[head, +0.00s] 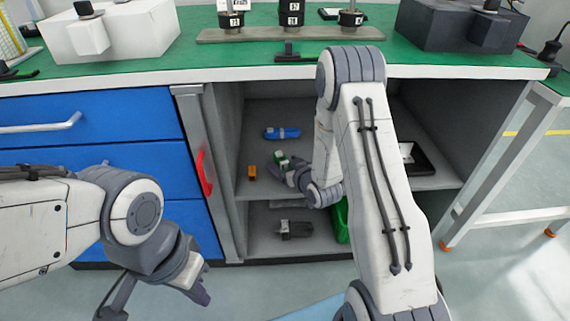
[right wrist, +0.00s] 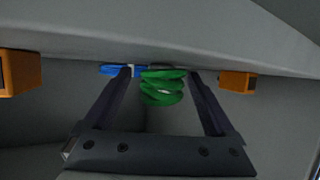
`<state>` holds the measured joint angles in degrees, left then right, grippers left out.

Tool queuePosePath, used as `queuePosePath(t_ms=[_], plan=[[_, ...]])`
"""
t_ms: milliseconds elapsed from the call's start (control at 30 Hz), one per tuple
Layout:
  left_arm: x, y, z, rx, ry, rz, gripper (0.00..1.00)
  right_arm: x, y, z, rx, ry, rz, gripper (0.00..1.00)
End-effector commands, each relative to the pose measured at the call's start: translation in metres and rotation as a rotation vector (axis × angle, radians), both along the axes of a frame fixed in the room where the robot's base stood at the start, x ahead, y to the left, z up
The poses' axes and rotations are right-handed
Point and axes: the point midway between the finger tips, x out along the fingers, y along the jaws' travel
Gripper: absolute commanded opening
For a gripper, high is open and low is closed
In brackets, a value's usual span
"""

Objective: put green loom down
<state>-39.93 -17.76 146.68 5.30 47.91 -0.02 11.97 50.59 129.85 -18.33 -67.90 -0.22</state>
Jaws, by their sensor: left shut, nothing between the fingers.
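The green loom (right wrist: 162,87) is a small coil in the right wrist view, between the fingers of my right gripper (right wrist: 161,78). A narrow gap shows beside it on the left finger's side; contact on the other side is hard to judge. In the head view the green loom (head: 281,159) is at the upper shelf (head: 268,192) of the open cabinet bay, partly hidden by my right gripper (head: 290,174). I cannot tell whether it rests fully on the shelf. My left gripper (head: 200,291) is shut and empty, low in front of the blue drawers.
A blue loom (head: 281,133) lies farther back on the shelf, and an orange block (head: 251,172) stands to the left. A dark tray (head: 418,160) is at the right. Below are a grey part (head: 294,229) and a green bin (head: 341,222). A red-handled door (head: 204,172) borders the bay.

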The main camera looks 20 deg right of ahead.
Motion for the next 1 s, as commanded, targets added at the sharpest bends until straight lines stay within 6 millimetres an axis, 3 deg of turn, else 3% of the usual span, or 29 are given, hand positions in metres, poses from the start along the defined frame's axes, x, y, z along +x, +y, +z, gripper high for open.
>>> queuePosePath(t_ms=[367, 467, 800, 1000], plan=[[0.0, 0.0, 0.002, 0.0, 0.0, 0.0, 0.0, -0.004, -0.001, 0.002, 0.001, 0.002, 0.0, 0.99], [0.0, 0.0, 0.007, 0.0, 0.0, 0.0, 0.0, -0.014, -0.002, 0.007, 0.001, 0.003, -0.003, 0.99], [0.0, 0.0, 0.03, 0.0, 0.0, 0.0, 0.0, -0.077, -0.01, 0.036, 0.002, 0.004, -0.003, 0.99], [0.0, 0.0, 0.047, 0.0, 0.0, 0.0, 0.0, -0.092, -0.011, 0.041, 0.0, 0.004, 0.0, 0.99]])
